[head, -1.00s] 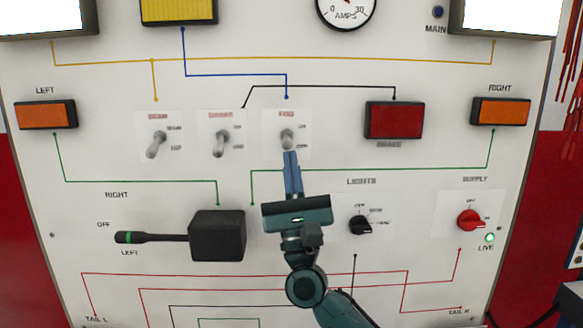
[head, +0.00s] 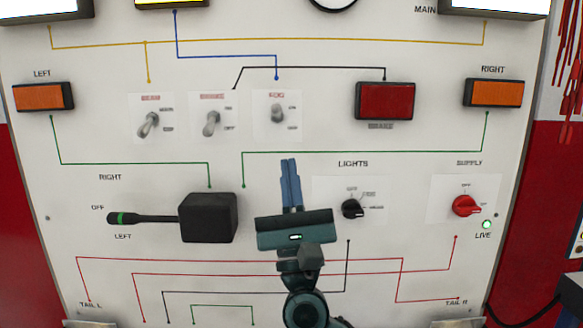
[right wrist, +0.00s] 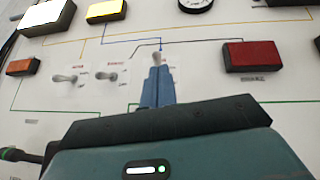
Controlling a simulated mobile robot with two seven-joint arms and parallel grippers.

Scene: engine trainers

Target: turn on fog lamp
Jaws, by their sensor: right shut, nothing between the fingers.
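The fog switch (head: 277,114) is a small grey toggle on a white plate marked FOG in the head view. Its lever looks short and seems to point up or out. In the right wrist view the fog switch (right wrist: 157,57) shows just above my fingertips. My right gripper (head: 289,164) is shut and empty, below the switch and apart from it in the head view; its blue fingers (right wrist: 157,76) point up the panel. The yellow lamp (right wrist: 106,9), joined to the fog switch by a blue line, looks bright. My left gripper is not in view.
The beam switch (head: 149,124) and brake switch (head: 212,122) sit left of the fog switch. A black stalk box (head: 208,218) is left of my gripper; the lights knob (head: 352,208) and red supply knob (head: 466,205) are right. The green live light (head: 487,225) glows.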

